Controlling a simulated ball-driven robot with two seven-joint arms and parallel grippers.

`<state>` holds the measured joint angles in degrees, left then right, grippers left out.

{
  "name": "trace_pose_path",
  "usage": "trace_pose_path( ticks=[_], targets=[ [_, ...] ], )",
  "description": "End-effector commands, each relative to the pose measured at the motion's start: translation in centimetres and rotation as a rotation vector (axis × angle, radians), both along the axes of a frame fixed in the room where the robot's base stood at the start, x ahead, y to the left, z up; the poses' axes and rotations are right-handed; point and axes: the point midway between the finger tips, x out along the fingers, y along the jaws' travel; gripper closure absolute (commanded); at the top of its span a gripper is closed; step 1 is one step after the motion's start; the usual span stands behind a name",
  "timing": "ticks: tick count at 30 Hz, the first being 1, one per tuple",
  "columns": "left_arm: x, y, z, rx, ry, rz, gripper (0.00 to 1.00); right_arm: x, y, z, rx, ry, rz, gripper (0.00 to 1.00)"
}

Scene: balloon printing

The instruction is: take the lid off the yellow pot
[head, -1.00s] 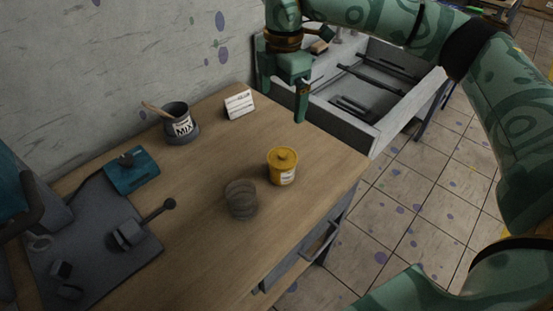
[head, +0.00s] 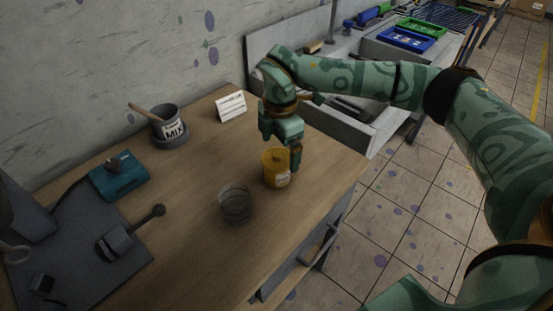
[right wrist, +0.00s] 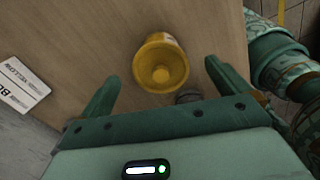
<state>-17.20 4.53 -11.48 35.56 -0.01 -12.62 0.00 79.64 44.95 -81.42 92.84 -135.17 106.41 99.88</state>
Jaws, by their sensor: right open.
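The yellow pot (head: 275,180) stands upright on the wooden worktop near its right edge, with a pale label on its side. The head view shows the lid partly behind my gripper. My right gripper (head: 283,152) points down just above the pot; one finger overlaps the pot's right side in the picture. In the right wrist view, my right gripper (right wrist: 161,75) is open, with the lid between and beyond its spread fingers. I see no contact. My left gripper is not in view.
A dark round jar-like object (head: 236,204) stands just left of the pot. A grey MIX pot (head: 169,128) with a stick, a white card (head: 231,106), a teal box (head: 119,178) and a dark mat (head: 85,265) lie further left. The worktop's front is clear.

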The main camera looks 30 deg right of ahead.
Motion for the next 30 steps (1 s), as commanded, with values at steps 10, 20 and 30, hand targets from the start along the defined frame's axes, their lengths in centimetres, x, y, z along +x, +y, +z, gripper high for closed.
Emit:
trace_pose_path(
  ticks=[10,20,30],
  targets=[
    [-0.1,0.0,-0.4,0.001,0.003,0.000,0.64,0.0,0.1,-1.4,0.001,-0.001,0.001,0.11],
    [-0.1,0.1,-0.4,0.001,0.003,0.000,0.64,0.0,0.1,-1.4,0.001,-0.001,0.001,0.47],
    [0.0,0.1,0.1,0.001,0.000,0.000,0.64,0.1,0.1,0.0,0.001,-0.005,0.002,0.47]
  ],
)
